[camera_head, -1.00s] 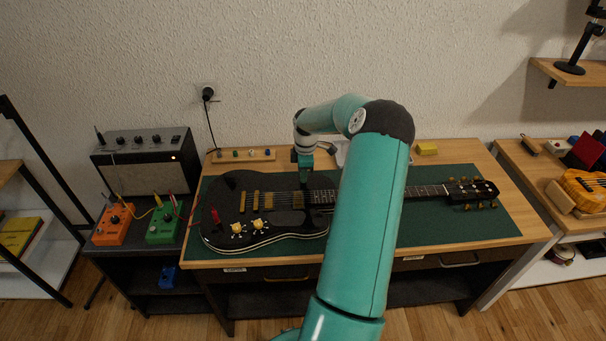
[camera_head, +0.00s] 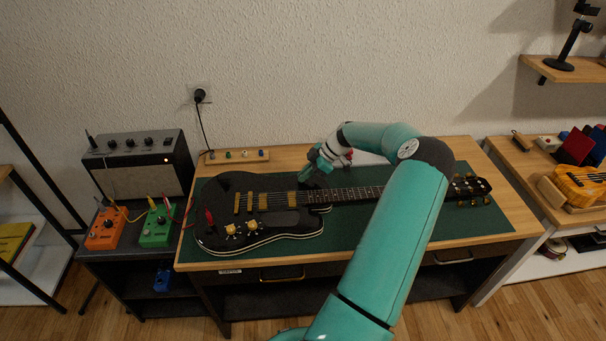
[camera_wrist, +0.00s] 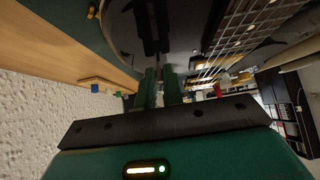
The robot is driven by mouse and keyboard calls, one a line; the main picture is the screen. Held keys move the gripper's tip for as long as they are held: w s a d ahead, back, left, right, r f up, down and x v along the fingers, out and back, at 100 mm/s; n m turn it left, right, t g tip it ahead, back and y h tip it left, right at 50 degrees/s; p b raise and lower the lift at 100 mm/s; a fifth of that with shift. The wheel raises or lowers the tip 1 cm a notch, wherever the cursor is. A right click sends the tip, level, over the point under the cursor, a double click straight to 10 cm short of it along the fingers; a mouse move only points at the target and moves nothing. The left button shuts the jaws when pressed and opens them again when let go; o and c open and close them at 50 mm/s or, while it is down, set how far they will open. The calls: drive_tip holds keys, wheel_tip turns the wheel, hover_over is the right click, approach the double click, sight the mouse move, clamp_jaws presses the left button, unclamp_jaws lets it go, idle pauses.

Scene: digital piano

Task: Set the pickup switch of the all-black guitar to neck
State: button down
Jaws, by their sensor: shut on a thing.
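The black guitar (camera_head: 285,222) with gold hardware lies flat on a green mat, its neck to the right. My gripper (camera_head: 304,179) leans down and left onto the guitar's upper edge near the neck joint. In the wrist view, my gripper's two fingers (camera_wrist: 158,92) are close together against the glossy black body (camera_wrist: 122,28). They are shut on a small thin part, which by its place is the pickup switch. The fingers hide most of it, so its lever position cannot be told. Two cream knobs (camera_head: 243,230) sit on the lower body.
The green mat (camera_head: 345,236) covers most of the wooden bench (camera_head: 490,150). A strip with coloured knobs (camera_head: 237,156) lies behind the guitar. An amplifier (camera_head: 138,165), an orange pedal (camera_head: 104,232) and a green pedal (camera_head: 158,230) stand left. A red plug (camera_head: 209,216) is at the guitar's lower left.

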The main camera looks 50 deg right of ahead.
drive_tip(key=shift+d, duration=0.1)
idle(0.3)
drive_tip(key=c, duration=1.5)
unclamp_jaws()
drive_tip(key=shift+s, duration=0.1)
drive_tip(key=v, duration=1.3)
drive_tip(key=shift+s+d, duration=0.35)
drive_tip(key=shift+s, duration=0.05)
